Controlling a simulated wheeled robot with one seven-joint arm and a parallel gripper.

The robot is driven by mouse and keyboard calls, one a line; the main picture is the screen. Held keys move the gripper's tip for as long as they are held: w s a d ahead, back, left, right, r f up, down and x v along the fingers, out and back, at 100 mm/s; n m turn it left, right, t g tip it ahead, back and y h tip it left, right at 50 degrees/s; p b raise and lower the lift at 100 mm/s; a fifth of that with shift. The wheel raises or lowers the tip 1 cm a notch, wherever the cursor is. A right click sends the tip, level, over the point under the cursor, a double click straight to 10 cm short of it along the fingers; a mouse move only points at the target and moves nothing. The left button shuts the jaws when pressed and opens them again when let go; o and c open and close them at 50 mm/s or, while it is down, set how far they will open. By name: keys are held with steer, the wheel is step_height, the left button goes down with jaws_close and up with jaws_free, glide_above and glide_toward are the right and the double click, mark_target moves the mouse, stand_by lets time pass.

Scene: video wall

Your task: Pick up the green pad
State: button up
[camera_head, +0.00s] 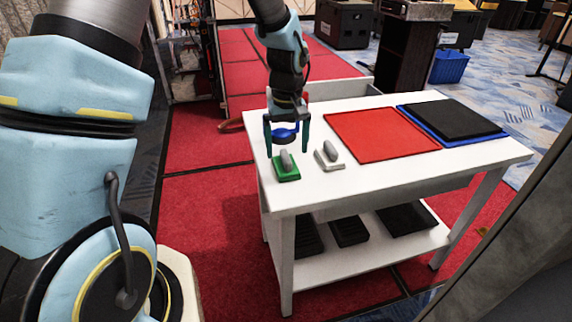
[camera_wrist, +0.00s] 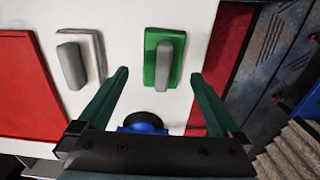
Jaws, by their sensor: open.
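The green pad (camera_head: 287,173) is a flat green block with a grey upright handle, near the left front corner of the white table (camera_head: 385,184). In the wrist view the green pad (camera_wrist: 151,75) lies ahead of the fingertips, its grey handle between their lines and nearer the right finger. My gripper (camera_head: 286,150) is open, pointing down above the table just behind the green pad. It also shows in the wrist view (camera_wrist: 160,74), apart from the pad. A blue round thing (camera_wrist: 143,121) shows between the fingers, near the palm; I cannot tell whether it touches them.
A white pad (camera_head: 327,158) with a grey handle stands just right of the green one. A red mat (camera_head: 380,134) and a black mat (camera_head: 455,119) on a blue one cover the table's right part. Black trays (camera_head: 406,218) lie on the lower shelf. The front strip is clear.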

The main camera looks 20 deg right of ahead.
mark_target(286, 155)
steer(key=f, duration=0.4)
steer(key=shift+s+a+f+p, duration=0.1)
steer(key=shift+a+f+p, duration=0.1)
steer(key=shift+p, duration=0.2)
steer(key=shift+c, duration=0.2)
steer(key=shift+r, duration=0.15)
steer(key=c, duration=1.4)
